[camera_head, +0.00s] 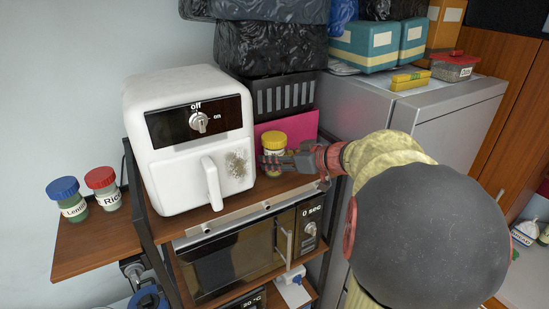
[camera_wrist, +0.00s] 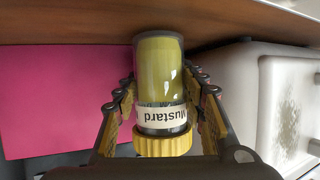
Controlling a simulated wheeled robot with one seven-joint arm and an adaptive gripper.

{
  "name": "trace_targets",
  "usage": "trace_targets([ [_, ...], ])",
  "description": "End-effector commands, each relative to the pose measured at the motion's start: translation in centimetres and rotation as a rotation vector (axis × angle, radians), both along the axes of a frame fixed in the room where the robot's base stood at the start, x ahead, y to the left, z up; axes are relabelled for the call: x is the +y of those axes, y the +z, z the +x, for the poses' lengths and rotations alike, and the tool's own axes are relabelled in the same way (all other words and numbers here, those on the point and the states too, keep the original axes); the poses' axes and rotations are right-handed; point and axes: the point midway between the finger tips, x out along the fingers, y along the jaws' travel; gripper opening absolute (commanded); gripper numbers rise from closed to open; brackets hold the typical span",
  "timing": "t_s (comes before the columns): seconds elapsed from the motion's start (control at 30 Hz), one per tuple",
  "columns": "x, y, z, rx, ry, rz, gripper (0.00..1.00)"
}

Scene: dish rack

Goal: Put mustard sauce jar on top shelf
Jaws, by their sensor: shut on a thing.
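The mustard sauce jar (camera_wrist: 160,80) has a yellow lid, yellow contents and a label reading "Mustard". In the head view the jar (camera_head: 274,142) is upright at the top wooden shelf (camera_head: 283,188), right of the white air fryer. My gripper (camera_head: 274,160) reaches in from the right and is shut on the jar, with a finger on each side of it in the wrist view (camera_wrist: 163,100). The jar's base is at or very near the shelf surface; I cannot tell whether it touches. The fingers hide part of the jar in the head view.
The white air fryer (camera_head: 187,130) stands close on the left. A pink panel (camera_head: 297,126) and a black basket (camera_head: 285,95) are behind. A microwave (camera_head: 250,250) is below. Lentil (camera_head: 68,198) and rice (camera_head: 104,188) jars stand on the left side shelf. A grey fridge (camera_head: 380,100) is right.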

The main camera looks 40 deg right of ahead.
Motion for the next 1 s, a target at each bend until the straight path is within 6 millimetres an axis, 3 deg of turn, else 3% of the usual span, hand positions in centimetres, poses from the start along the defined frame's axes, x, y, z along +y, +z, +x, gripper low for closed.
trace_targets([
  [0.43, -0.02, -0.39, 0.02, -0.001, 0.0, 0.0, 0.03],
  [0.47, -0.02, -0.37, 0.02, -0.001, 0.0, -0.001, 0.43],
  [0.8, -0.01, -0.43, 0.01, 0.0, 0.0, 0.0, 0.62],
  [1.0, -0.01, -0.44, 0.01, 0.0, 0.0, 0.0, 0.62],
])
